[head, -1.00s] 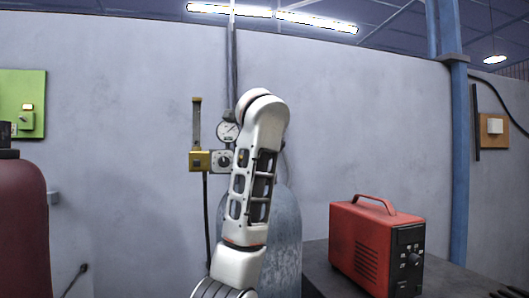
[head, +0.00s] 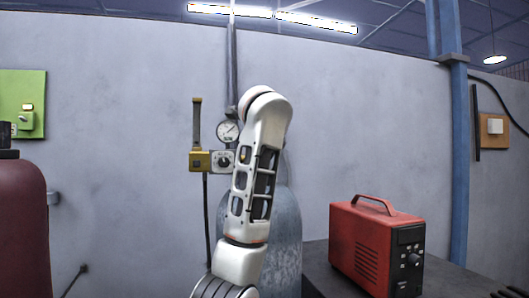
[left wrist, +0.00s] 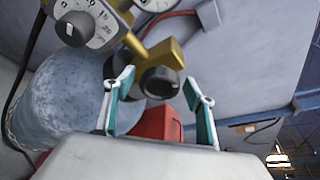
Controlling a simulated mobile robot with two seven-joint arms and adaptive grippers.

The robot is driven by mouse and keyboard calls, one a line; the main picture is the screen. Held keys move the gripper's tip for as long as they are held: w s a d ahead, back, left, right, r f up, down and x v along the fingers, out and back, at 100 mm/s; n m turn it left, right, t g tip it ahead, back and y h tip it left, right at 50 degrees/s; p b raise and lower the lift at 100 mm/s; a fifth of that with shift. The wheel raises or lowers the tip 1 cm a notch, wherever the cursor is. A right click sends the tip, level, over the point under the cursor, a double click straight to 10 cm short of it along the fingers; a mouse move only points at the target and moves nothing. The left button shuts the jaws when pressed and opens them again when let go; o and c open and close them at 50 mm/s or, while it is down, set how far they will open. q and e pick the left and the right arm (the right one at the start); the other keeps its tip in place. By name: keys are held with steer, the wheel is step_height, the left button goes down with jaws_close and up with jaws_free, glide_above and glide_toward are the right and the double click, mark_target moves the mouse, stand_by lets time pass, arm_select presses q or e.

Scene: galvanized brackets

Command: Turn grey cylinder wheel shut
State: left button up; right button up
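The grey cylinder (head: 288,215) stands against the wall behind my arm in the head view; its top is mostly hidden there. In the left wrist view the mottled cylinder (left wrist: 60,105) is at the left. A dark round wheel (left wrist: 160,82) sits on the brass valve (left wrist: 135,45). My left gripper (left wrist: 159,77) is open, its two teal fingers apart on either side of the wheel in the picture. I see no clear contact. In the head view this gripper is hidden behind my arm. My right gripper is in neither view.
A gauge (head: 228,131) and a white dial box (head: 222,161) are left of my arm. The dial box is near the left finger in the wrist view (left wrist: 85,20). A red machine (head: 375,247) stands on a dark table at right. A maroon cylinder (head: 24,225) is far left.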

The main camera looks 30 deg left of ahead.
arm_select(q)
steer(key=v, duration=1.2)
steer(key=shift+d+f, duration=0.1)
steer(key=shift+f, duration=0.05)
stand_by(0.3)
